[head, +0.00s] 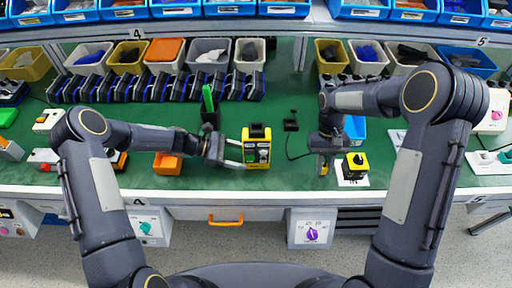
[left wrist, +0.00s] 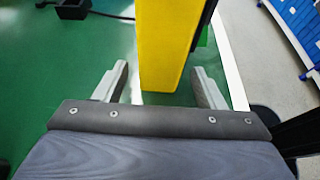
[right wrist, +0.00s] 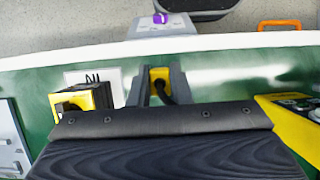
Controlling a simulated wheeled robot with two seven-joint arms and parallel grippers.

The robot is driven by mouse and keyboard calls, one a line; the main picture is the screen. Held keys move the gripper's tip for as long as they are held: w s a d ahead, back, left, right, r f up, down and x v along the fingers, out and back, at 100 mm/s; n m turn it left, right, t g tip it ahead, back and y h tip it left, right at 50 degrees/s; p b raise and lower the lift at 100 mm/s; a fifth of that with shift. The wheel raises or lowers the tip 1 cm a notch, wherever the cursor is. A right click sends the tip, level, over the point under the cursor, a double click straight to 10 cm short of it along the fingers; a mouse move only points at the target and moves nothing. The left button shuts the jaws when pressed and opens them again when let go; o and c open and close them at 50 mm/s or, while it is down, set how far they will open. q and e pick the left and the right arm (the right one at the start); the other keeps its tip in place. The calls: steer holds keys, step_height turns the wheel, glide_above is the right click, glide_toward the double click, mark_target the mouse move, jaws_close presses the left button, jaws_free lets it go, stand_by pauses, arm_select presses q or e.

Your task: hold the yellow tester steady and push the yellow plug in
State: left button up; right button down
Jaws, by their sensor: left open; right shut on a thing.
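The yellow tester (head: 257,148), a yellow and black device, stands upright on the green bench in the middle. My left gripper (head: 240,153) is open, with its fingers on either side of the tester; in the left wrist view the yellow body (left wrist: 163,45) is between the two fingers (left wrist: 165,85), with gaps showing. My right gripper (head: 323,168) is shut on the yellow plug (right wrist: 159,76), whose black cable runs back from it. It holds the plug low near the bench's front, to the right of the tester. The tester's edge (right wrist: 295,122) also shows in the right wrist view.
A yellow and black switch box (head: 355,165) sits on a white card just right of my right gripper. An orange bin (head: 167,166) stands left of my left gripper. A black socket-like part (head: 291,122) lies behind. Bins and a row of dark devices line the back.

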mark_target(250, 158)
arm_select(q)
steer(key=b+x, duration=0.1)
steer(key=x, duration=0.2)
steer(key=shift+f, duration=0.15)
arm_select(e)
steer(key=shift+f, duration=0.8)
arm_select(q)
steer(key=shift+d+f+b, duration=0.1)
steer(key=shift+d+b, duration=0.35)
steer(key=shift+d, duration=0.1)
arm_select(e)
steer(key=shift+f, duration=0.2)
arm_select(q)
steer(key=shift+c, duration=0.3)
steer(key=c, duration=0.9)
steer(key=o, duration=1.2)
steer(key=shift+o, duration=0.2)
steer(key=shift+c, duration=0.5)
